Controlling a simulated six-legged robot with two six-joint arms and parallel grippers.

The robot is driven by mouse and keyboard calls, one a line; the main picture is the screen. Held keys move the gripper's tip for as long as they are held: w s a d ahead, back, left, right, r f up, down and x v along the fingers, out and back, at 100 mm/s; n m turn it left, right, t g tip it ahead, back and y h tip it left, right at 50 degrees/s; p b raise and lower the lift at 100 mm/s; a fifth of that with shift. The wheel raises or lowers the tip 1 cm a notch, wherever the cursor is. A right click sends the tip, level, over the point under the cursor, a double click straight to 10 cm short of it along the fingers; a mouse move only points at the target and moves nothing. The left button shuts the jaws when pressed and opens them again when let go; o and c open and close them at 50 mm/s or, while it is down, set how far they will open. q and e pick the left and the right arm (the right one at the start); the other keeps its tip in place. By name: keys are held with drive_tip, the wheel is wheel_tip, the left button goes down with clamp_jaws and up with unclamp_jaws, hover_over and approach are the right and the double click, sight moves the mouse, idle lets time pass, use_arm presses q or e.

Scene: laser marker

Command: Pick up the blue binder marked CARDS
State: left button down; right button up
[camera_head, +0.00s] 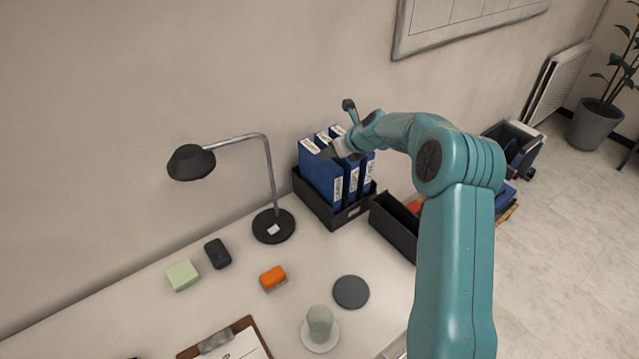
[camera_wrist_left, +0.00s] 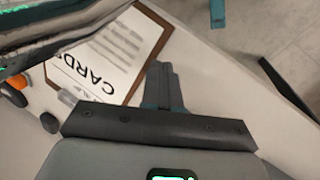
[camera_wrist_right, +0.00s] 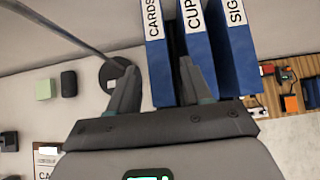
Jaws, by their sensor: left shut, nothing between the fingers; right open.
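The blue binder marked CARDS (camera_wrist_right: 158,65) stands leftmost in a row in the right wrist view, beside the binders marked CUPS (camera_wrist_right: 195,60) and SIG… (camera_wrist_right: 236,55). In the head view the leftmost blue binder (camera_head: 320,178) appears to be it, upright in a black holder (camera_head: 321,210). My right gripper (camera_wrist_right: 163,85) is open and empty, close to the row. Its left finger shows left of the CARDS binder and its right finger overlaps the CUPS binder. Contact cannot be told. My left gripper (camera_wrist_left: 163,88) is shut and empty, near a clipboard.
A desk lamp (camera_head: 272,226) stands left of the holder. A black bin (camera_head: 394,228) is to the right of it. A cup (camera_head: 319,322), a grey disc (camera_head: 351,292), an orange block (camera_head: 272,278), a green block (camera_head: 182,275) and a clipboard (camera_head: 248,345) lie on the desk.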

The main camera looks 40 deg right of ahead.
sight(320, 155)
drive_tip(key=x, duration=0.4)
drive_tip(key=shift+w+a, duration=0.25)
drive_tip(key=shift+a, duration=0.1)
drive_tip(key=shift+d+f, duration=0.1)
drive_tip(key=b+x, duration=0.1)
drive_tip(key=x, duration=0.4)
drive_tip(key=shift+w+f, duration=0.1)
drive_tip(key=shift+w, duration=0.1)
drive_tip(key=shift+s+d, duration=0.1)
drive_tip(key=shift+s, duration=0.15)
drive_tip(key=shift+w, duration=0.2)
clamp_jaws()
drive_tip(key=shift+s, duration=0.1)
